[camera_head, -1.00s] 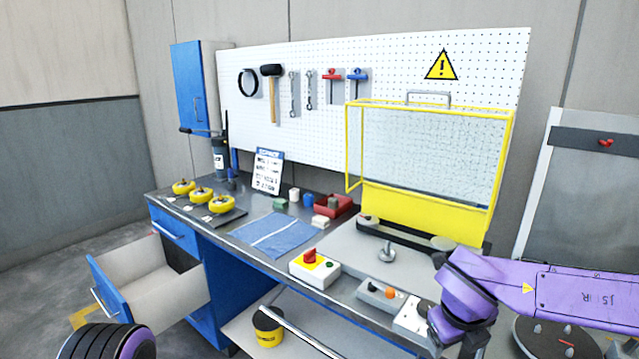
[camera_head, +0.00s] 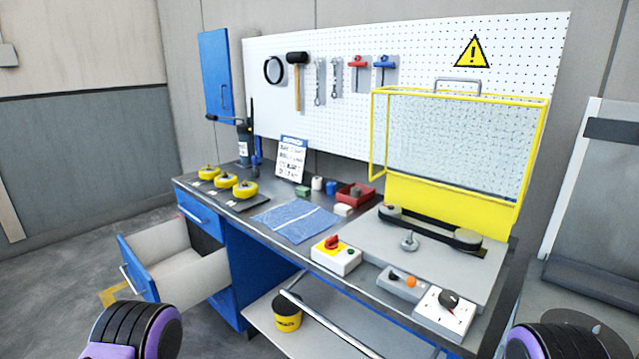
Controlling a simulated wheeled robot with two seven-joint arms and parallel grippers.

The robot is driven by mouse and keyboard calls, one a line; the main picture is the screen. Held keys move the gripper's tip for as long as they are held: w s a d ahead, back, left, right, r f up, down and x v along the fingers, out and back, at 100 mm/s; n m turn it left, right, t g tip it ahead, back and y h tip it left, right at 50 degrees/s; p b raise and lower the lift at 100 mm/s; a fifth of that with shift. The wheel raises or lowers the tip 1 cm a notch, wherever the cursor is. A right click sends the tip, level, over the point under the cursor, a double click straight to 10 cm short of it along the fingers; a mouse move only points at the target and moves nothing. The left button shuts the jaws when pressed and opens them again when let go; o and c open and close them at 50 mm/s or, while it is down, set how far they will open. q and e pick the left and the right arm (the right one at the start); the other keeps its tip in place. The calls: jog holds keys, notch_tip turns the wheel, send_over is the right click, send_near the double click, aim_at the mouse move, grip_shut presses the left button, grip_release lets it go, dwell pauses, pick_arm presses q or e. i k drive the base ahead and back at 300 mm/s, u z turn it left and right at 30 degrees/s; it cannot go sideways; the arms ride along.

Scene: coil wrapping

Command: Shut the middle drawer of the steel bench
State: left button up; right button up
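The steel bench (camera_head: 370,260) has a blue drawer unit at its left end. Its middle drawer (camera_head: 136,272) is pulled far out, with a blue front, a silver handle and a pale interior that looks empty. The top drawer (camera_head: 198,214) above it is closed. Below the open drawer, a blue front (camera_head: 222,303) shows in part and looks closed. My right arm shows at the bottom right. Neither gripper's fingers are in view.
A yellow guard cage (camera_head: 450,155) stands on the right of the bench top. Yellow rolls (camera_head: 222,181), a blue cloth (camera_head: 294,220) and control boxes (camera_head: 336,255) sit on the top. A yellow tub (camera_head: 287,315) stands on the lower shelf. The floor left of the drawer is mostly clear.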

aim_at(161, 262)
jog(key=u, duration=1.9)
jog(key=i, duration=1.65)
jog(key=z, duration=0.65)
jog(key=i, duration=0.85)
jog(key=z, duration=0.6)
